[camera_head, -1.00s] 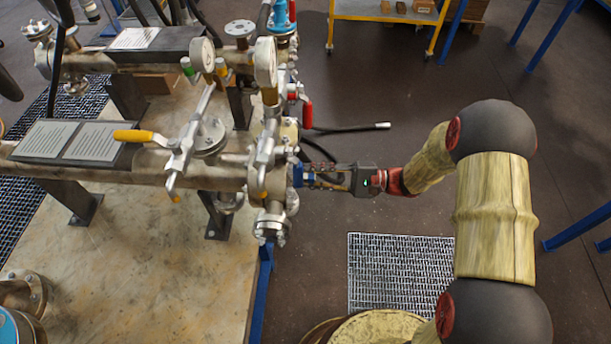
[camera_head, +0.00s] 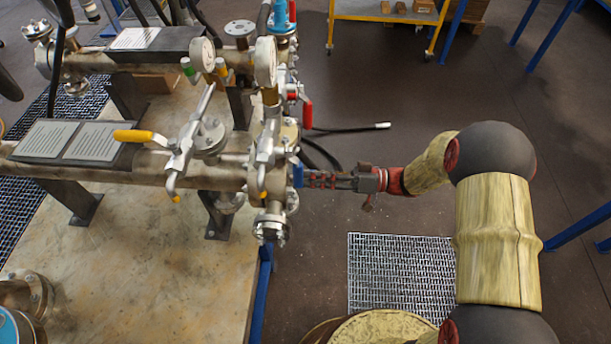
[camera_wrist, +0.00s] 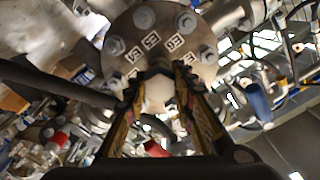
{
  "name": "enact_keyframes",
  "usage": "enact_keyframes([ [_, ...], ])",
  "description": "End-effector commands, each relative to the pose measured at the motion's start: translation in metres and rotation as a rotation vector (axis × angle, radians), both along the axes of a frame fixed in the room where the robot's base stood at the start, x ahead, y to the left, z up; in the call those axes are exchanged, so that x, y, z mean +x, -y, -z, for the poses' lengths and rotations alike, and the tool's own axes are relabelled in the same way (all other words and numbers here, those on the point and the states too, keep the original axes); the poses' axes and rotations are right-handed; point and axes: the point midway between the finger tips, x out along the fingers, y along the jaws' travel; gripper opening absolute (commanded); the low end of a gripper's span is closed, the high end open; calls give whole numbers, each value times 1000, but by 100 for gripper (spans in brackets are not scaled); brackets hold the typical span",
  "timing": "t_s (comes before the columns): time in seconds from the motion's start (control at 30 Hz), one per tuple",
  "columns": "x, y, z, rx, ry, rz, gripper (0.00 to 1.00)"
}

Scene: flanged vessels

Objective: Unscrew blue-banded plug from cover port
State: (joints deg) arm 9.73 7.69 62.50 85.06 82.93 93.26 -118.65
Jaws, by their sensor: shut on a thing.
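The blue-banded plug (camera_head: 298,174) sits at the right end of the near horizontal vessel, on its cover (camera_head: 283,160). In the head view only its blue part shows. In the wrist view the plug's pale hex head (camera_wrist: 158,93) stands out from the round bolted cover (camera_wrist: 160,35), which has numbered labels. My gripper (camera_head: 309,178) reaches in from the right, level with the plug. In the wrist view my gripper's fingers (camera_wrist: 157,88) are shut on both sides of the hex head. The plug's thread is hidden.
A yellow-handled valve (camera_head: 135,136), gauges (camera_head: 266,62) and a red-handled valve (camera_head: 307,113) crowd the vessel above and left. A lower flanged fitting (camera_head: 270,227) hangs below the cover. A black hose (camera_head: 345,129) runs behind. The floor right of the vessel is open.

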Motion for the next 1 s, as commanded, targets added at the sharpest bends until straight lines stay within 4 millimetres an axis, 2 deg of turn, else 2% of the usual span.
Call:
enact_keyframes([
  [0.2, 0, 0, 1, -13, 320, 0, 0],
  [0.3, -1, 0, 1, -15, 404, 0, 0],
  [0.67, 0, 2, 1, -14, 421, 0, 0],
  [1.0, 0, 13, 1, -14, 421, 2, 0],
])
